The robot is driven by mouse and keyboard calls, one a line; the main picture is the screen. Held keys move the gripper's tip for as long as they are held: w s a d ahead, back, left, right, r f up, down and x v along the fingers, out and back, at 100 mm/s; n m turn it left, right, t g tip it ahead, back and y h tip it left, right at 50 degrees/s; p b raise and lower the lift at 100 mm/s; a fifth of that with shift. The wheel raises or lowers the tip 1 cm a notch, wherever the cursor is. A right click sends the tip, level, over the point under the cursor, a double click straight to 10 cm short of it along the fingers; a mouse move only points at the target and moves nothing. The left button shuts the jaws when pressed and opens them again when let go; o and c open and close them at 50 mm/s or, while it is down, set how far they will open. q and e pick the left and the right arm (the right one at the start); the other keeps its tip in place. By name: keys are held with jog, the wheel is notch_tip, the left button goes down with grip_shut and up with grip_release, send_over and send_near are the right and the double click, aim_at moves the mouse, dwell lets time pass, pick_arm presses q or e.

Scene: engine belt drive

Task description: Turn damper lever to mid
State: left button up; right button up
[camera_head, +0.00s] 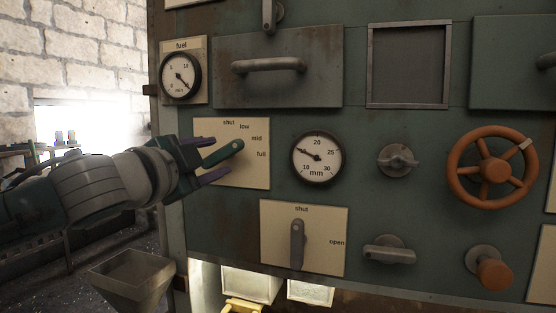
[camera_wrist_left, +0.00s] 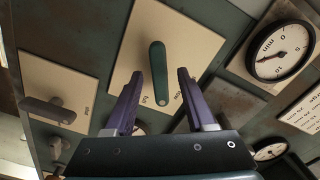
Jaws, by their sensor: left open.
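The green lever (camera_head: 226,152) is on a cream plate (camera_head: 258,178) marked shut, low, mid and full. Its rounded end points right and slightly up, towards the mid and full marks; I cannot tell exactly which. My left gripper (camera_head: 216,157) is open in front of the plate, one purple finger above the lever and one below. In the left wrist view the lever (camera_wrist_left: 158,72) stands between the two fingertips (camera_wrist_left: 159,78), with a visible gap on each side. The gripper hides the lever's pivot in the head view. My right gripper is not in view.
Below is a second plate (camera_head: 325,255) with a grey lever (camera_head: 297,243), marked shut and open. A mm gauge (camera_head: 317,158) is right of the lever, a fuel gauge (camera_head: 180,76) above left. An orange handwheel (camera_head: 492,169) is farther right. A drawer handle (camera_head: 268,65) juts out above.

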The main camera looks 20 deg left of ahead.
pick_arm(q)
jog(key=s, duration=0.9)
jog(key=shift+s+b, duration=0.25)
jog(key=shift+b, duration=0.1)
